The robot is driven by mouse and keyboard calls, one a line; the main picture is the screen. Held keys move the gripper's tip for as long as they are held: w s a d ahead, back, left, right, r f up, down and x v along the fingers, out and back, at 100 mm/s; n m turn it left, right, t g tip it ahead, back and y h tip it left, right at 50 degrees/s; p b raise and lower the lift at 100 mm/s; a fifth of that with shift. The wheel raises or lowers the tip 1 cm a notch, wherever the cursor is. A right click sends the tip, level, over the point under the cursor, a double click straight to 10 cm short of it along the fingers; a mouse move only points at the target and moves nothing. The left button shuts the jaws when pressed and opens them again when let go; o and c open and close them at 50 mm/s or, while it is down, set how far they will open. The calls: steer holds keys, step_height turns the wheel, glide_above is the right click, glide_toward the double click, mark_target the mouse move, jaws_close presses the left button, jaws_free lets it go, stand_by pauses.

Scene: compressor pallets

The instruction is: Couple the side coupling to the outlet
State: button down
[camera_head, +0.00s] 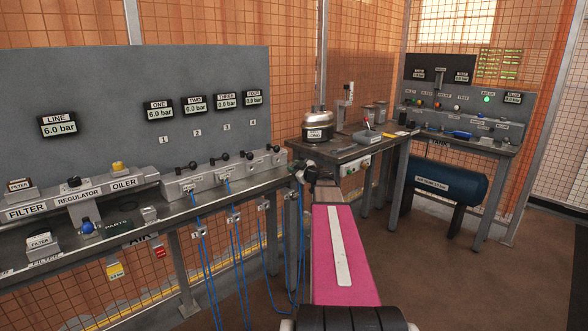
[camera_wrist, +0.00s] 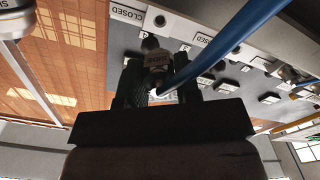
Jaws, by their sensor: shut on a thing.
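My gripper (camera_head: 303,172) is at the right end of the long bench, partly hidden by my own arm. In the wrist view, my gripper (camera_wrist: 157,82) is shut on the side coupling (camera_wrist: 160,62), a dark fitting with a pale "SIDE" label. A blue hose (camera_wrist: 235,35) runs from the coupling. The coupling's tip points toward the grey outlet block (camera_wrist: 185,28) with "CLOSED" labels; I cannot tell whether it touches. In the head view, the row of numbered outlets (camera_head: 205,178) with black levers stands on the bench left of my gripper. The mating outlet is not clearly visible.
Several blue hoses (camera_head: 207,262) hang from clips along the bench front (camera_head: 215,200). A side table with a round pot (camera_head: 317,127) stands just beyond my gripper. A blue tank (camera_head: 445,183) is at the right. Open floor (camera_head: 440,275) lies right of my arm.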

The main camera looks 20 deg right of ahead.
steer(key=shift+x, duration=2.95)
steer(key=shift+w+a, duration=0.15)
steer(key=shift+w, duration=0.3)
stand_by(1.7)
steer(key=shift+s, duration=0.2)
stand_by(2.7)
